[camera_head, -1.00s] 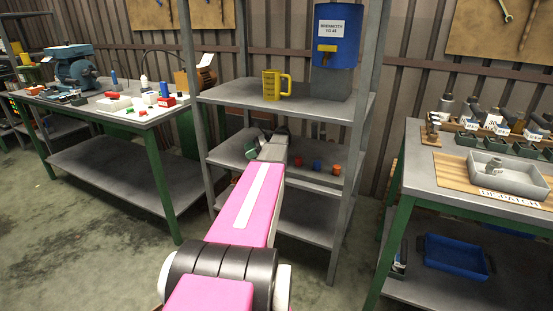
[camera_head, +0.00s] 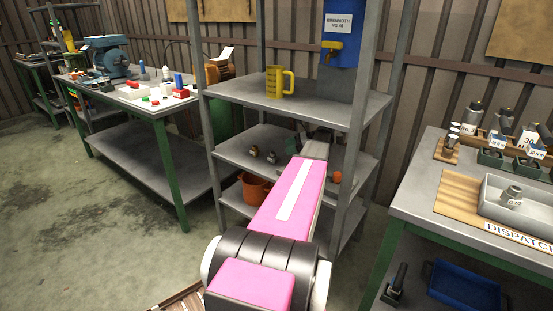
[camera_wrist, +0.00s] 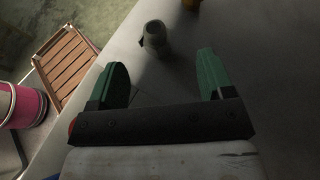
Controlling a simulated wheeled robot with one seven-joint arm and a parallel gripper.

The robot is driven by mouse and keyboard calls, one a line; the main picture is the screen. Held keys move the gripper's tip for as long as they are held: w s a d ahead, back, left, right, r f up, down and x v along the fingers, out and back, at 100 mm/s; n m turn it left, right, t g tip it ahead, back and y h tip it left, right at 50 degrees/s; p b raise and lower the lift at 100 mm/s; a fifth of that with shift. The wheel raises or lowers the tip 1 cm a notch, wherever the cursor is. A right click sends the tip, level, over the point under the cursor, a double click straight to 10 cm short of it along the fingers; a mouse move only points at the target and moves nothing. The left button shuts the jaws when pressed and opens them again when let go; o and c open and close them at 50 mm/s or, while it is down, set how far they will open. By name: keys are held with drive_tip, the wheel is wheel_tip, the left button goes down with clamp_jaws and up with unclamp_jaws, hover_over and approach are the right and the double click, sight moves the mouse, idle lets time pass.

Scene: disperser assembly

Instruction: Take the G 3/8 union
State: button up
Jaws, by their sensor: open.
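A small grey cylindrical fitting (camera_wrist: 155,36) stands on a grey shelf surface in the wrist view, just beyond the gap between my fingers. No label is readable on it, so I cannot tell whether it is the G 3/8 union. My gripper (camera_wrist: 164,74) has two green fingers spread apart with nothing between them. In the head view, two small fittings (camera_head: 262,154) sit on the middle shelf (camera_head: 238,157), left of my gripper. My arm hides much of the gripper and shelf there.
A yellow jug (camera_head: 279,82) and a blue tank (camera_head: 341,40) stand on the upper shelf. An orange bucket (camera_head: 254,188) is below. Shelf posts flank my arm. An orange part (camera_head: 336,176) lies to its right. A brass-coloured part (camera_wrist: 191,4) shows at the wrist view's top.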

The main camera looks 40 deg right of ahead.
sight(272, 152)
drive_tip(key=x, duration=0.3)
drive_tip(key=shift+w+a, duration=0.1)
drive_tip(key=shift+a, duration=0.05)
drive_tip(key=shift+s+a+x, duration=0.1)
drive_tip(key=shift+x, duration=1.25)
drive_tip(key=shift+s+a+x, duration=0.1)
drive_tip(key=shift+s+x, duration=0.05)
drive_tip(key=shift+x, duration=1.2)
drive_tip(key=shift+c, duration=0.3)
drive_tip(key=c, duration=1)
drive_tip(key=shift+r, duration=0.1)
drive_tip(key=shift+c, duration=0.2)
drive_tip(key=shift+r, duration=0.15)
